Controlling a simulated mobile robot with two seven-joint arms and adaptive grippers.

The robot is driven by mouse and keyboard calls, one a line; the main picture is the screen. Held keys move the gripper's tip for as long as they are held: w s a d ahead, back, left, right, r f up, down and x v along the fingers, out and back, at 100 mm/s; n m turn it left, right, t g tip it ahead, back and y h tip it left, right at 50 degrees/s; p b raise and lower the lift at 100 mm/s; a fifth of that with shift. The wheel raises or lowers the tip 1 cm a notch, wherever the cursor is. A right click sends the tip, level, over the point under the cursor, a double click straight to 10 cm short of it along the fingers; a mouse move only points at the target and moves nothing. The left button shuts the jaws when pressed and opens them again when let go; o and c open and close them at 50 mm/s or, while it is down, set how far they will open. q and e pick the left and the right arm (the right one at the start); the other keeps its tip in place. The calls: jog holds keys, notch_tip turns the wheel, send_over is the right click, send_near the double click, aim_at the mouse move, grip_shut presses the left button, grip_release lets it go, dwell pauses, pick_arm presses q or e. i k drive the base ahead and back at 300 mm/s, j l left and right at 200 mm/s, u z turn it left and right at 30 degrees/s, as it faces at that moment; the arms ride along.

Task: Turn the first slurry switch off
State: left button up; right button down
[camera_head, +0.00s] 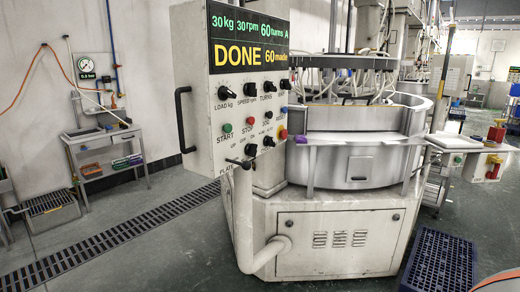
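The grey control panel (205,110) of the lapping machine faces me left of centre. Its display (248,38) reads 30kg, 30rpm, 60turns, DONE and 60 made. Below are black knobs marked LOAD (222,93), SPEED (245,88) and TURNS (268,87). A green START button (227,128) and a red STOP button (250,122) sit under them. Lower down are small black switches (251,150) and (268,141) with tiny OFF and ON marks nearby. I cannot read which is the first slurry switch or how it is set. Neither of my grippers is in view.
A blue crate (440,262) is on the floor at lower right.

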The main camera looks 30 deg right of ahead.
aim_at(251, 150)
jog(key=i+l+u, duration=0.3)
jog(key=l, duration=1.65)
jog(key=l+u, duration=0.3)
jog(key=l, duration=1.6)
